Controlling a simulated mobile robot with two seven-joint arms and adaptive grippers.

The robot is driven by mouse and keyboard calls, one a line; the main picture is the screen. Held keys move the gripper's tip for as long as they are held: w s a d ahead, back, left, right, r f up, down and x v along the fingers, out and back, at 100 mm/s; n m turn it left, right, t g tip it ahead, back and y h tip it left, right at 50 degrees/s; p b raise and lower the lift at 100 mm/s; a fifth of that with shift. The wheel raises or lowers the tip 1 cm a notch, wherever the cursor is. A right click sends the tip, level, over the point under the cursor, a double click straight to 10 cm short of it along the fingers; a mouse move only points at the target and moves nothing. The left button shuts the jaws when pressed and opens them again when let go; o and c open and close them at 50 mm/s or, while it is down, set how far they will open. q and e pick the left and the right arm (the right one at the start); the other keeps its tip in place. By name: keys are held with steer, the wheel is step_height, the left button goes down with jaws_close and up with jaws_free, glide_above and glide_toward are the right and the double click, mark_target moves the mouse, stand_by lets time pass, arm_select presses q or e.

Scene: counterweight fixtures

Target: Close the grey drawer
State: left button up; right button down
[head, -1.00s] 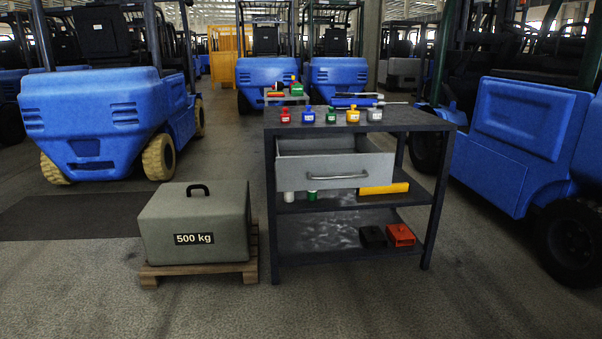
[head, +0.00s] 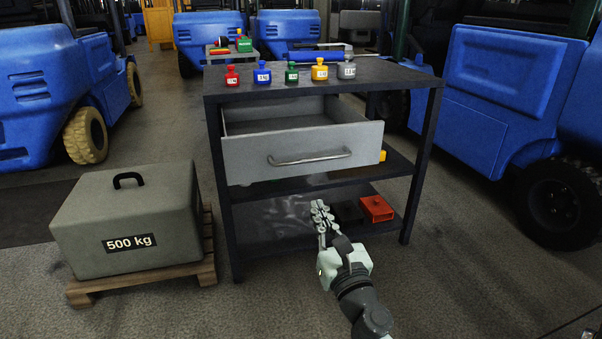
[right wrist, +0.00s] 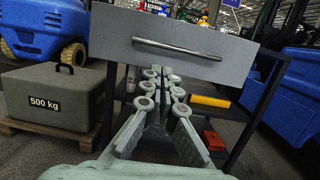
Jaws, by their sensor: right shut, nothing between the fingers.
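The grey drawer (head: 300,150) is pulled out of the dark workbench (head: 419,150), and its empty inside shows from above. Its front has a metal bar handle (head: 310,158). In the right wrist view the drawer front (right wrist: 175,45) and handle (right wrist: 178,48) fill the upper middle. My right gripper (head: 320,206) is shut and empty, in front of the bench and below the drawer front. In the right wrist view the fingertips (right wrist: 163,72) point toward the drawer's lower edge; I cannot tell if they touch. My left gripper is not in view.
Several small coloured weights (head: 291,73) stand on the bench top. A red box (head: 376,208) and a black box sit on the lower shelf. A grey 500 kg block (head: 125,215) on a pallet stands left of the bench. A blue forklift (head: 510,90) stands to the right.

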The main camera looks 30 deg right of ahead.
arm_select(q)
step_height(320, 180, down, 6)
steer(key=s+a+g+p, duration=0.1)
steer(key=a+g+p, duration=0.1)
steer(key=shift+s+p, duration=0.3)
steer(key=shift+p, duration=0.1)
arm_select(e)
steer(key=x, duration=1.3)
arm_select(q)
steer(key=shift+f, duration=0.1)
arm_select(e)
steer(key=shift+w+d+r, duration=0.1)
